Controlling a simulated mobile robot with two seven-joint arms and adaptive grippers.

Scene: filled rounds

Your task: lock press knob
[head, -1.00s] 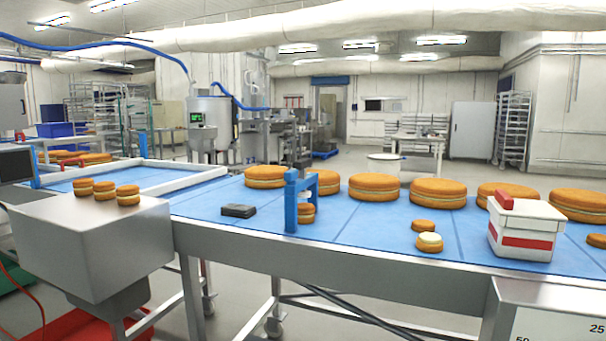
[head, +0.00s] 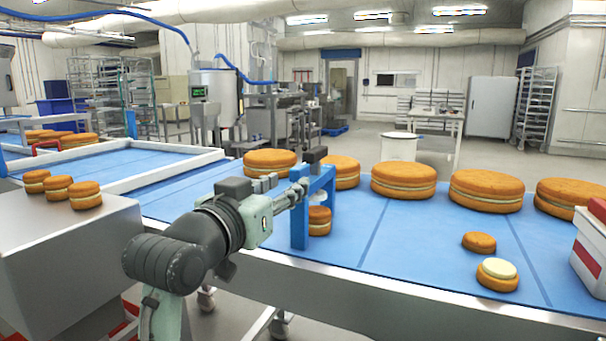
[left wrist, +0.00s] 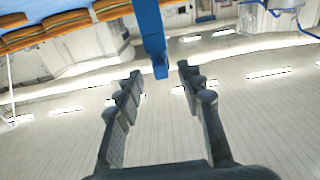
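The press is a blue frame (head: 299,222) on the blue belt, with a small filled round (head: 319,221) under it. My left gripper (head: 293,190) is at the upper part of the frame, partly covering it. In the left wrist view, its two fingers (left wrist: 159,80) stand apart, and a blue bar (left wrist: 152,30) of the press reaches down between their tips. I cannot tell whether the fingers touch it. A dark block (head: 316,155) shows by the top of the frame; I cannot tell what it belongs to. No knob can be made out. My right gripper is not in view.
Large filled rounds (head: 403,180) line the belt's far side. A small round (head: 479,241) and a cream-topped one (head: 497,275) lie to the right, near a white-red box (head: 590,250). Several small rounds (head: 57,188) sit on the steel box (head: 70,245) at left.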

